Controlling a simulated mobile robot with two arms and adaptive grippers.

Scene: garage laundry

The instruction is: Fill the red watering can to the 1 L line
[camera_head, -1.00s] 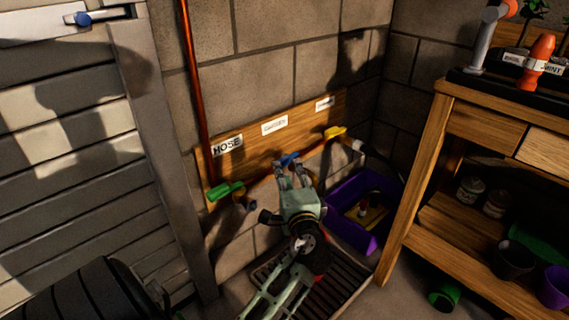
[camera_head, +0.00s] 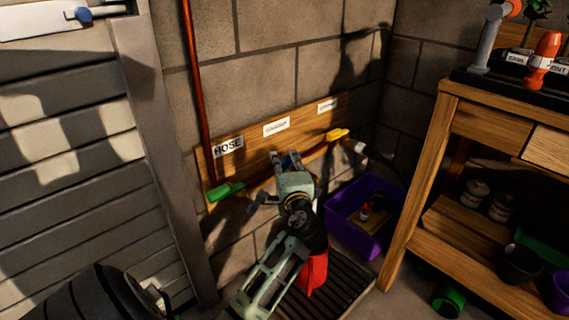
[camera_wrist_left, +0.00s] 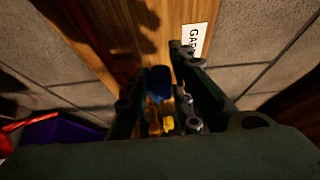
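The red watering can (camera_head: 312,272) stands on the dark floor grate below the pipe, partly hidden by my left arm; its water level and 1 L line cannot be seen. A blue valve handle (camera_head: 290,162) sits on the copper pipe under the middle label. My left gripper (camera_head: 286,157) is at this handle. In the left wrist view the blue handle (camera_wrist_left: 158,82) lies between the two fingers (camera_wrist_left: 158,78), with a gap visible beside the right finger. The fingers look open around it. No water stream is visible. My right gripper is not in view.
A green handle (camera_head: 226,191) is left on the pipe under the HOSE label, a yellow one (camera_head: 337,135) right. A wooden workbench (camera_head: 412,190) is at right, a dark ridged container (camera_head: 100,295) at lower left.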

